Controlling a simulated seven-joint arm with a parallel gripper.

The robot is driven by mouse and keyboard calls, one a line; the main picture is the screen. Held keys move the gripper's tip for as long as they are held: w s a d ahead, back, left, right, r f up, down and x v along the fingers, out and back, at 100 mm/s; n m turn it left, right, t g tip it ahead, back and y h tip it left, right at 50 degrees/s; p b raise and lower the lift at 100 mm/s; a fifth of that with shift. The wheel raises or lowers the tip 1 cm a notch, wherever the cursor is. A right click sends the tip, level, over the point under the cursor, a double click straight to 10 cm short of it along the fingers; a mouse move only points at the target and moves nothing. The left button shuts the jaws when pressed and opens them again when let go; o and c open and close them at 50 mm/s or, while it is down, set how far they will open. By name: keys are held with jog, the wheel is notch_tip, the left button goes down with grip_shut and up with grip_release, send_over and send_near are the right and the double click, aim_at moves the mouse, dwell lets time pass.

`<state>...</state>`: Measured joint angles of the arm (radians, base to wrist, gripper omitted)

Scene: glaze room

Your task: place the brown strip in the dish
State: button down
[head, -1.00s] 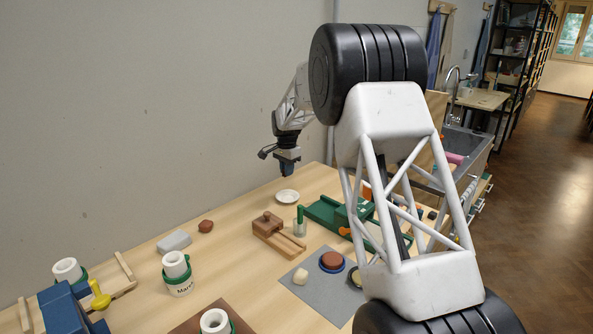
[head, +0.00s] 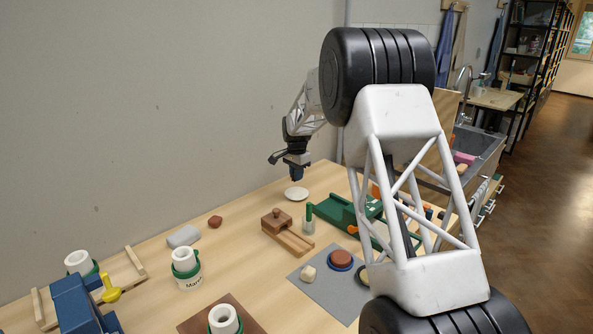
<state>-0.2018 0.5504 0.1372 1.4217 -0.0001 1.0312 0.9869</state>
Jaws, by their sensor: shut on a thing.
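The dish (head: 296,195) is a small shallow white one near the back edge of the wooden table, by the wall. My gripper (head: 297,177) points down just above the dish, with a small gap in the picture between its tips and the dish. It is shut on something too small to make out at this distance. I see no loose brown strip on the table, and the strip itself cannot be made out in the jaws. The dish looks empty.
A brown wooden block on a base (head: 290,239) and a green-handled tool (head: 308,219) stand in front of the dish. A green rack (head: 343,213) is to the right. A grey block (head: 183,236) and a reddish lump (head: 215,221) lie left. My arm hides the right side.

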aim_at(297, 195)
jog(key=shift+f, duration=3.3)
jog(key=c, duration=1.1)
grip_release()
jog(key=shift+r, duration=3.45)
